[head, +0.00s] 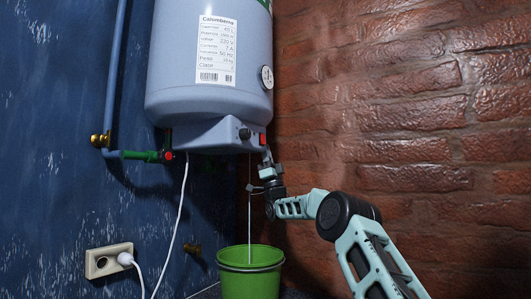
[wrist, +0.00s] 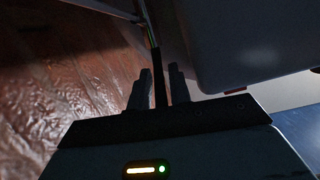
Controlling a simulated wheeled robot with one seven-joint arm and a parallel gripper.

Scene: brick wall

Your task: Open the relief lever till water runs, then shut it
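The grey-blue water heater (head: 165,75) hangs in the corner. My gripper (head: 267,158) is raised to its lower right underside. In the head view the lever is too small and covered to make out. A thin, straight pale stream (head: 249,205), which looks like running water, drops from under the heater into the green bucket (head: 251,281). The water level inside is not clear.
A white cable (head: 177,220) hangs from the heater. A socket (head: 109,261) holds a white plug. The brick wall (head: 420,110) is close on the right.

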